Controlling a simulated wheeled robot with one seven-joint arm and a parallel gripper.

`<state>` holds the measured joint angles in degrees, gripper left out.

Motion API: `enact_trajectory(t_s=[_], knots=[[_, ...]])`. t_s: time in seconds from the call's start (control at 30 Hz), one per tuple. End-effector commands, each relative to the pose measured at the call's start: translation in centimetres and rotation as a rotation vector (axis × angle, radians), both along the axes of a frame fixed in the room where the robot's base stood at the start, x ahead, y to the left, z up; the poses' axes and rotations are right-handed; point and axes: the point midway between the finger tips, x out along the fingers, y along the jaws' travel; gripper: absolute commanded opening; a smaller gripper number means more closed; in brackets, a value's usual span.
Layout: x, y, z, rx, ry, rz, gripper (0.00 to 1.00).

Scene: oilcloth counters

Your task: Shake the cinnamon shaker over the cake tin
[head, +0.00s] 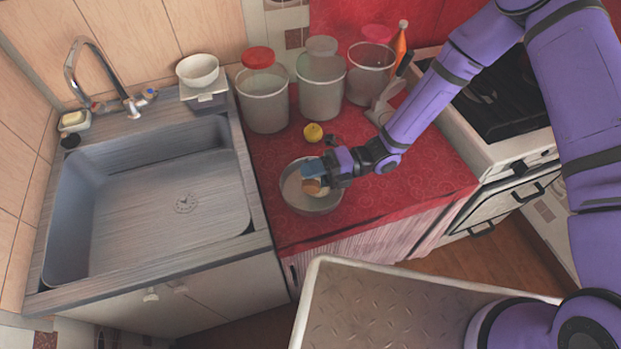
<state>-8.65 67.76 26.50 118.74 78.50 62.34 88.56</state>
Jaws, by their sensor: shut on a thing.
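The cake tin (326,208) is a round grey metal tin on the red oilcloth, close to the counter's front edge. My gripper (317,177) reaches in from the right and is above the tin. It is shut on a small brown and pale object, the cinnamon shaker (315,188), which seems tipped over on its side above the tin's opening. The fingers hide part of the shaker, and the shaker and gripper hide part of the tin's inside. I cannot tell whether any cinnamon is in the tin.
A sink (150,200) is at the left and a stove (505,110) at the right. Oilcloth right of the tin (415,195) is clear.

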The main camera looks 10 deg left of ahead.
Motion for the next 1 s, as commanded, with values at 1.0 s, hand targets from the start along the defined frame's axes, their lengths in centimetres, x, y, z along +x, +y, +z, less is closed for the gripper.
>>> enact_trajectory(t_s=[1.0], knots=[[2.0, 0.3, 2.6, 0.136, -0.867, 0.0, 0.2]])
